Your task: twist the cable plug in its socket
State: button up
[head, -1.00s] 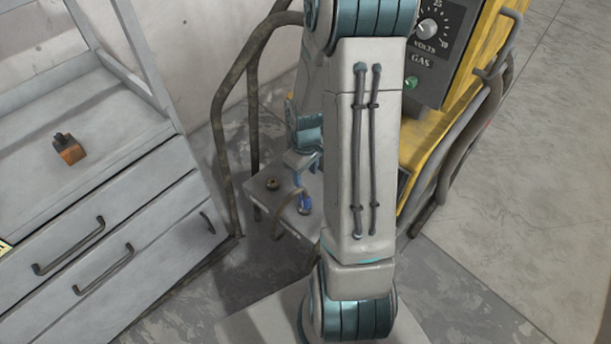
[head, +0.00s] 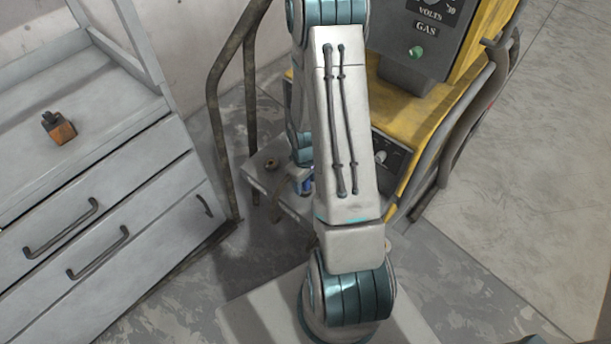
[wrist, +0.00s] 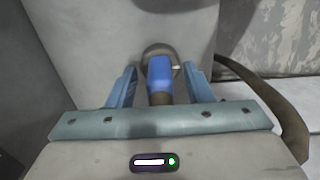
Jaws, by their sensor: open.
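The blue cable plug (wrist: 160,76) is in the middle of the wrist view, at the round dark socket (wrist: 158,50) on a grey panel. A small light mark shows at the right of the plug's far end. My gripper (wrist: 162,80) is open, with one blue finger on each side of the plug. Narrow gaps show between the fingers and the plug. In the head view my arm hides most of the gripper; a bit of the blue plug (head: 307,186) shows beside the arm, low on the grey shelf.
A yellow and grey welding machine (head: 440,110) stands behind my arm at the right. A bent metal rail (head: 213,110) rises on the left. A grey drawer cabinet (head: 110,200) bears a small orange and black block (head: 60,128). A brown cable (wrist: 270,95) curves right of my gripper.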

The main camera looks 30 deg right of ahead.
grip_shut()
jog(key=m+b, duration=0.1)
jog(key=m, duration=0.4)
jog(key=m, duration=0.5)
jog(key=shift+a, duration=0.15)
grip_release()
notch_tip(320, 180, up, 14)
jog(key=p, duration=0.3)
jog(key=shift+f, duration=0.1)
